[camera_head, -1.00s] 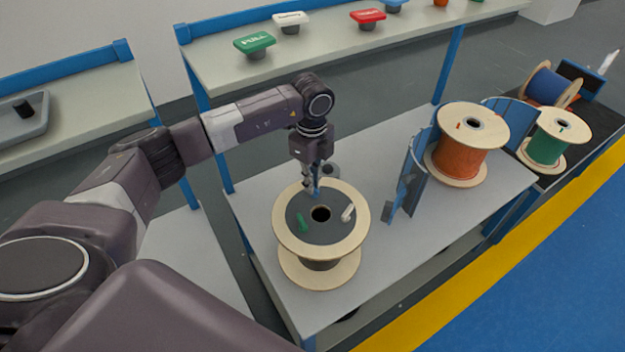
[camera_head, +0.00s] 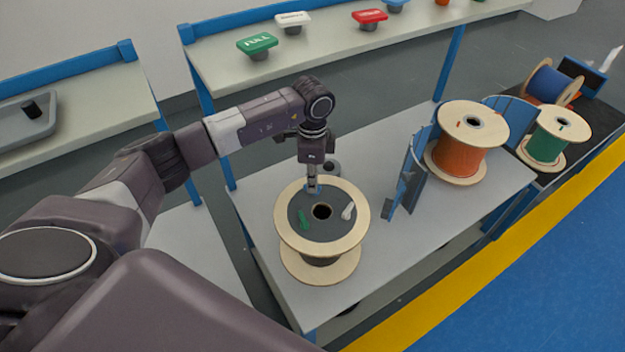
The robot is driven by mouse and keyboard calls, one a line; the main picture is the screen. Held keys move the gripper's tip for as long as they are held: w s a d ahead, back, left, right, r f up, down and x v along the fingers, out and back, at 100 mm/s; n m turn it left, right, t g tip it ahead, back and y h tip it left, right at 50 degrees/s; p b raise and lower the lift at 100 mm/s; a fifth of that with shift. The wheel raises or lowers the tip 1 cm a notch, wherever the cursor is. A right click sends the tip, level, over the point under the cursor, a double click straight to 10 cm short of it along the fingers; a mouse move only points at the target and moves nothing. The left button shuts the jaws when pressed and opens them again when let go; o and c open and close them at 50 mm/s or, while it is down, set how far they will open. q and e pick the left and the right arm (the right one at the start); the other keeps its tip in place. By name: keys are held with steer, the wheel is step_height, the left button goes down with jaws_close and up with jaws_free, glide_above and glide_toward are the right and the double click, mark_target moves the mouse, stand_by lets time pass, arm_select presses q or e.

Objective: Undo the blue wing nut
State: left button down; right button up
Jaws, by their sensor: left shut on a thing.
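A wooden spool (camera_head: 290,236) with a dark round plate (camera_head: 322,228) on top stands on the grey table. A green wing nut (camera_head: 304,219) and a white wing nut (camera_head: 348,211) sit on the plate, on either side of its dark centre hole. My left gripper (camera_head: 312,188) points down at the far edge of the plate and is shut on the blue wing nut (camera_head: 313,189). The fingers hide most of the blue nut, so its seating cannot be told. My right gripper is not in view.
A blue hinged guard (camera_head: 408,180) stands right of the spool, near an orange cable spool (camera_head: 463,152). Green (camera_head: 545,146) and blue (camera_head: 551,85) spools stand farther right. A shelf (camera_head: 330,52) behind holds several coloured buttons.

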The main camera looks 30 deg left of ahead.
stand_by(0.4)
arm_select(q)
steer(key=c, duration=2.1)
jaws_free()
steer(key=shift+r, duration=0.15)
step_height(320, 180, up, 12)
steer(key=shift+f, duration=0.1)
steer(key=shift+f, duration=0.1)
